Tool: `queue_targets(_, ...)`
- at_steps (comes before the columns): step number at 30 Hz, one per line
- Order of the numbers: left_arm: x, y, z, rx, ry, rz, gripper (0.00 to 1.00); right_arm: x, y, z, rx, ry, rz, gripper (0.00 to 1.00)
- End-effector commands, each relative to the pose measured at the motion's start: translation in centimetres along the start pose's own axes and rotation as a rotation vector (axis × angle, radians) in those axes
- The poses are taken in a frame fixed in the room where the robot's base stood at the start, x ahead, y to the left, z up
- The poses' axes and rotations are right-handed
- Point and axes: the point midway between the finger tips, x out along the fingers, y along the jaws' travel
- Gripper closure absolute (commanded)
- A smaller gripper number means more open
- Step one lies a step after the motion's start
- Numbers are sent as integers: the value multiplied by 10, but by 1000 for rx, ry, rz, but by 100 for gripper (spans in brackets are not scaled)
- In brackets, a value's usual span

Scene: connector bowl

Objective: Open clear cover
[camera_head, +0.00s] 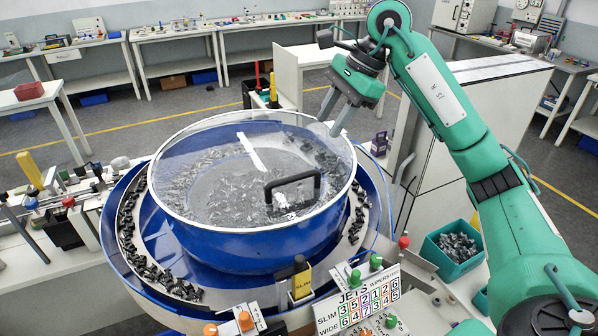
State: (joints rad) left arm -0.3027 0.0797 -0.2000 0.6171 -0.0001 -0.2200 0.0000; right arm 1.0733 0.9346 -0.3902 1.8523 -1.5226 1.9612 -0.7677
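The clear cover (215,205) lies across the top of the round blue bowl (240,250), with a pale rim. Its black handle (293,183) stands up on the near right part. Many small dark connector parts show through the cover. My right gripper (327,127) is above the far right edge of the cover, its two grey fingers apart and pointing down to the left. Nothing shows between them. It is away from the handle; whether a fingertip touches the cover's rim I cannot tell. My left gripper is not in view.
A panel with coloured knobs and a number card (365,303) stands in front. A teal bin of parts (455,248) is at the right, near a tall white cabinet (470,120). Workbenches line the back.

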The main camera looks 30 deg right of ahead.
Motion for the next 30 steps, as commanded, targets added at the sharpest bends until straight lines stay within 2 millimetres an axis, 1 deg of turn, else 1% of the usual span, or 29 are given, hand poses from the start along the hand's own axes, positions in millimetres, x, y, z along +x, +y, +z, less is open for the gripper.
queue_targets(5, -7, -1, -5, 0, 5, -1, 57, 13, 0, 1, 0, 0, 2, 64)
queue_targets(12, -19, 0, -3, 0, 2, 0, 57, 49, 0, 1, 0, -1, 4, 64)
queue_targets(21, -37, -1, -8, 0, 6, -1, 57, 98, 0, 2, 0, -2, 5, 64)
queue_targets(27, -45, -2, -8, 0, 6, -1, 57, 123, 0, 2, 0, -2, 3, 64)
queue_targets(30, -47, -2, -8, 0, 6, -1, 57, 130, 0, 2, -1, -2, 1, 64)
